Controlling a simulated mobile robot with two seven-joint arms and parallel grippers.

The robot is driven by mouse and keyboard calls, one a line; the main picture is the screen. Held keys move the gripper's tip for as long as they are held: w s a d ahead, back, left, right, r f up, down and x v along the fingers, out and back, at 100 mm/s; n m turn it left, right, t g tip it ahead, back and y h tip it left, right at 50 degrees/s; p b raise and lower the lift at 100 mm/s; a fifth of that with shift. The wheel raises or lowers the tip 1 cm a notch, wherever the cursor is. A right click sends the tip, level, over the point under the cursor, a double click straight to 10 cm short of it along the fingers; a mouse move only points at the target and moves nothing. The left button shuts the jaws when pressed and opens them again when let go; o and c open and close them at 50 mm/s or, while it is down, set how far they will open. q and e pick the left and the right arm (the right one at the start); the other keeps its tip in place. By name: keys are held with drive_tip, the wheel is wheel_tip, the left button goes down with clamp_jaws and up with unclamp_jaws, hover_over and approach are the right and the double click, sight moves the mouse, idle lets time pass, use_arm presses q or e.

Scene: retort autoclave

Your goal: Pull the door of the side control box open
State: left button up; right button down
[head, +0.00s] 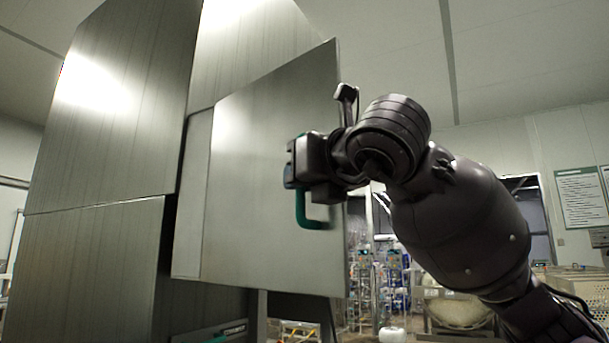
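The side control box shows as a grey metal panel, the door (265,170), left of centre in the head view. That gripper is at the handle, in from the right. Its fingertips are too hidden to tell whether they are shut on it. My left gripper is not in view.
Large metal cabinet panels (110,130) rise on the left. Behind the door, a shelf area with bottles and jars (385,280) and a pale rounded vessel (455,308) stand further back. A sign (580,197) hangs on the right wall.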

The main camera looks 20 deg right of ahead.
idle(0.5)
drive_tip(key=c, duration=1.1)
unclamp_jaws()
drive_tip(key=shift+c, duration=0.2)
drive_tip(key=s+d, duration=0.1)
drive_tip(key=s, duration=0.9)
drive_tip(key=shift+s+d+b, duration=0.25)
drive_tip(key=shift+s+b, duration=0.1)
drive_tip(key=shift+s, duration=0.05)
